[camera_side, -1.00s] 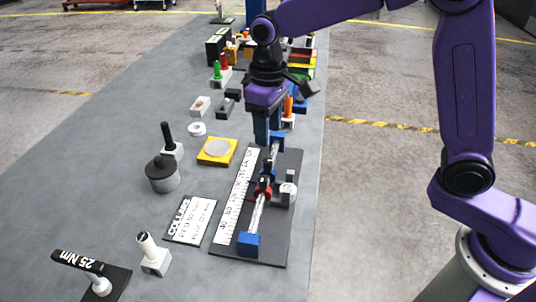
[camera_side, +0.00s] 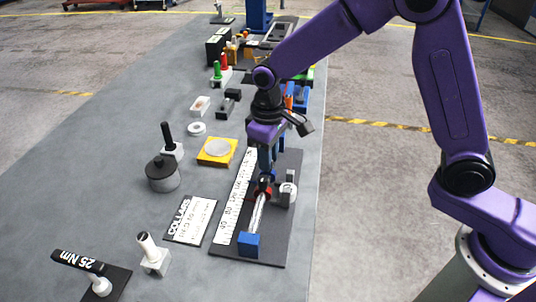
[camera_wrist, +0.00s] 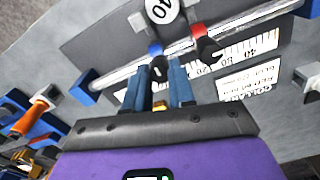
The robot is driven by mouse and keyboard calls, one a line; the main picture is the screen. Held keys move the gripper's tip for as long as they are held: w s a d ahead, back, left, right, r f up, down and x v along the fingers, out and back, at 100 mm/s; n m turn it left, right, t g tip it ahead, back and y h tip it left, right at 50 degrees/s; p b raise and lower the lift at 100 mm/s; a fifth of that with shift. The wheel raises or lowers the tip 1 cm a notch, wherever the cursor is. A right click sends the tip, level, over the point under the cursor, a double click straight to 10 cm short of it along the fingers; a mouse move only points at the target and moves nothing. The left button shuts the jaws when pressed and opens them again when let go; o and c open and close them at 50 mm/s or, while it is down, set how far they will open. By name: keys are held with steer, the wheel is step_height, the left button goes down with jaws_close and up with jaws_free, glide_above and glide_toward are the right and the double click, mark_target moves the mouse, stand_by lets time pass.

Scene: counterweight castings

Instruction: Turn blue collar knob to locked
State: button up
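The blue collar (camera_wrist: 155,49) sits on a silver rod (camera_wrist: 118,75) in the wrist view, with its black knob (camera_wrist: 159,69) toward my gripper. My gripper (camera_wrist: 160,72) has its two blue fingers apart, one on each side of this knob. I cannot tell whether they touch it. In the side view my gripper (camera_side: 265,168) points down over the rod and mostly hides the blue collar. A red collar (camera_wrist: 198,29) with its own black knob (camera_wrist: 209,48) sits close by on the rod. The knob's lock marking is not readable.
The rod ends in a blue block (camera_side: 248,244) on a dark base plate (camera_side: 272,250) with a white scale (camera_side: 233,205). A round piece marked 40 (camera_wrist: 160,8) stands beside the rod. A COLLARS card (camera_side: 190,220) and a yellow pad (camera_side: 207,159) lie left.

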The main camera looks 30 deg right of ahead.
jaws_close()
steer(key=m, duration=0.4)
steer(key=shift+m, duration=0.3)
steer(key=m, duration=0.3)
steer(key=shift+m, duration=0.4)
steer(key=m, duration=0.5)
steer(key=shift+a+r, duration=0.1)
steer(key=shift+w+m, duration=0.1)
steer(key=shift+m, duration=2.2)
